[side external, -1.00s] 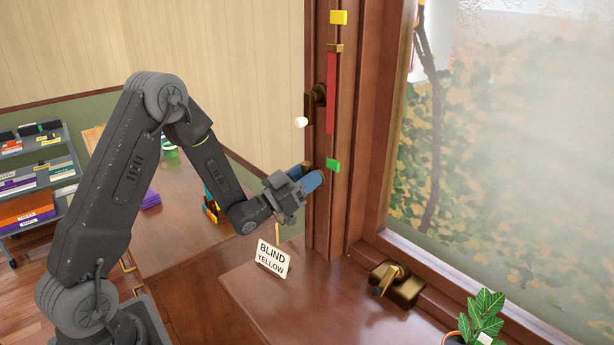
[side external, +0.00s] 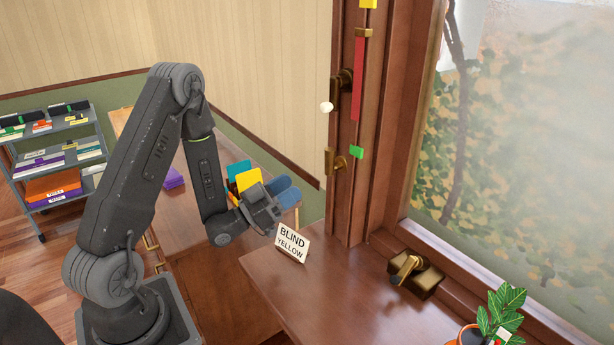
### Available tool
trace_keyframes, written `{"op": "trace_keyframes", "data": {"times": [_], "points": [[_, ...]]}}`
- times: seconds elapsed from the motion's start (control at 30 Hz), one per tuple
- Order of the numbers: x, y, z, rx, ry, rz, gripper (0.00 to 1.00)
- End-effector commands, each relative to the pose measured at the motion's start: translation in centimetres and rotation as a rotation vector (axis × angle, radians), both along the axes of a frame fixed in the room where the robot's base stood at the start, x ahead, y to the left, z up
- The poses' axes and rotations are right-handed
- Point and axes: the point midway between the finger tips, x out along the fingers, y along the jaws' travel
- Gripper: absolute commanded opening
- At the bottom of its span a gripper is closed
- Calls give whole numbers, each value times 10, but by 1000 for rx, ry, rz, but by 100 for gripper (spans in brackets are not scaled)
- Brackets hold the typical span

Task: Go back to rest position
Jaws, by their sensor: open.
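My gripper (side external: 284,191) is at the middle of the side view, with two blue-padded fingers pointing right toward the window post. It is open and nothing shows between its fingers. It is apart from the wooden post (side external: 346,205) and from the brass latch (side external: 335,161) on it. It hangs a little above and behind the sign reading "BLIND YELLOW" (side external: 292,243). My arm is bent, with its elbow high and its forearm angled down.
A red strip (side external: 358,80) with yellow and green markers runs along the post. A white knob (side external: 326,107) sticks out leftward. A brass window handle (side external: 416,275) and potted plant (side external: 497,315) stand right. Colored cards (side external: 238,172) stand behind my forearm. A book cart (side external: 60,160) is left.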

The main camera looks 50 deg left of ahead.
Motion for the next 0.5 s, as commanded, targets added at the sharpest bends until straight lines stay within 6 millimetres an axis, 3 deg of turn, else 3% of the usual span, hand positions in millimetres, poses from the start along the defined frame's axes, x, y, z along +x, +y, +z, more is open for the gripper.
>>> {"op": "trace_keyframes", "data": {"times": [0.2,0.5], "points": [[-18,4,-7,1,0,1,48],[-19,4,-8,0,-1,-1,48]]}}
